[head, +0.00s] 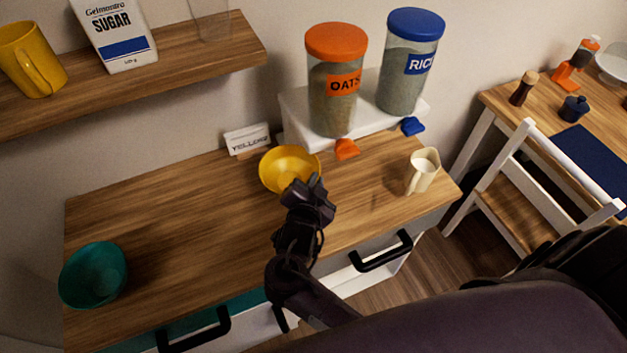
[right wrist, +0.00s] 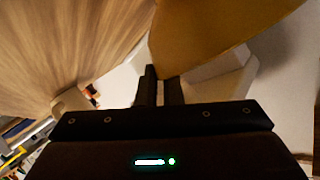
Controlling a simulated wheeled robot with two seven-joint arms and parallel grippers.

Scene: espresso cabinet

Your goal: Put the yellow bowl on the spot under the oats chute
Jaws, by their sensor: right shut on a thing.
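The yellow bowl (head: 283,160) is near the back of the wooden counter, left of the orange oats chute (head: 346,149). My right gripper (head: 308,186) is shut on the near right rim of the bowl. In the right wrist view the bowl (right wrist: 205,35) fills the upper middle, with its wall at the fingers (right wrist: 160,85). I cannot tell whether the bowl touches the counter. The oats dispenser (head: 333,85), with an orange lid, stands on a white stand above its chute. The spot under the chute is not clearly visible. My left gripper is not in view.
The rice dispenser (head: 408,70) stands right of the oats, above a blue chute (head: 412,126). A cream jug (head: 423,171) stands at the counter's right end. A teal bowl (head: 93,275) is at the left. A "YELLOW" card (head: 247,139) stands at the back. The middle left is clear.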

